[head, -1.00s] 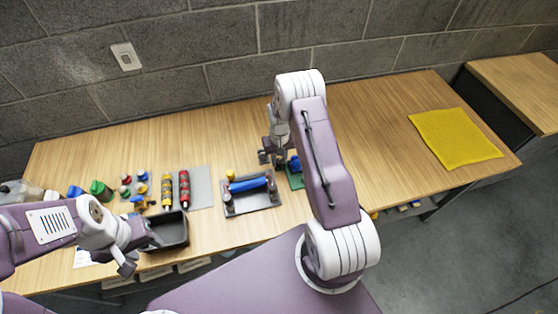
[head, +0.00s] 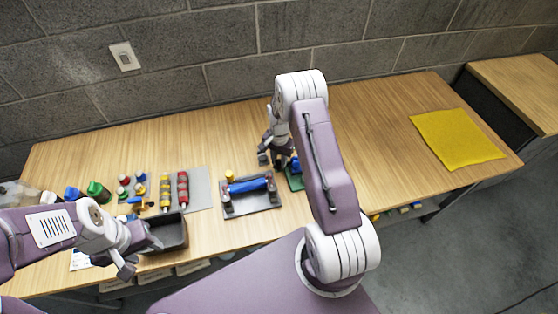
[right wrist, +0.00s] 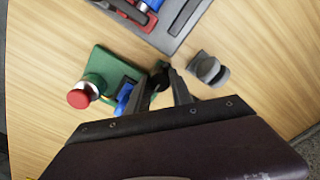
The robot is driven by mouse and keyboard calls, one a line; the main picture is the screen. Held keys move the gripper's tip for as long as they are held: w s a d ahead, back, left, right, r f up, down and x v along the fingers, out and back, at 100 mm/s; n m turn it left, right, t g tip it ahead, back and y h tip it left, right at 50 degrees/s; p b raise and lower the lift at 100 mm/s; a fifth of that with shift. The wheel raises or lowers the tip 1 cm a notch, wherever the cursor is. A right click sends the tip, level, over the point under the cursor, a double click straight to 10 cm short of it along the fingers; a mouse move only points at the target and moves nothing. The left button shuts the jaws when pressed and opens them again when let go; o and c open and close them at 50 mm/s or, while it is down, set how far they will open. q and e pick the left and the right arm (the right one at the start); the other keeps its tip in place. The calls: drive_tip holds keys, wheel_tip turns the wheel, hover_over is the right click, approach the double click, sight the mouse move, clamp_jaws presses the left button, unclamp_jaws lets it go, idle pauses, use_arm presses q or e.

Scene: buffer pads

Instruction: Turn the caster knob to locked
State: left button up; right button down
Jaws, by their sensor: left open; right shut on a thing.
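In the right wrist view, a green plate (right wrist: 104,66) carries a red-topped post (right wrist: 82,95) and a blue part (right wrist: 124,92). A grey rounded piece (right wrist: 209,69) lies just right of the fingers. In the head view the green plate (head: 295,180) is partly hidden by my right arm, and the right gripper (head: 270,157) is over its left side. My left gripper (head: 141,254) is open and empty near a black bin (head: 174,233). Knob markings cannot be read.
A grey tray (head: 233,210) with a blue roller (head: 248,185) lies left of the plate. A yellow cloth (head: 455,139) lies at the right. The table between it and my right arm is clear.

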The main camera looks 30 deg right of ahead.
sight(279, 162)
drive_tip(key=shift+m, duration=0.4)
drive_tip(key=c, duration=1.1)
unclamp_jaws()
wheel_tip(279, 162, up, 9)
drive_tip(key=shift+r+b, duration=0.1)
drive_tip(key=shift+b, duration=0.45)
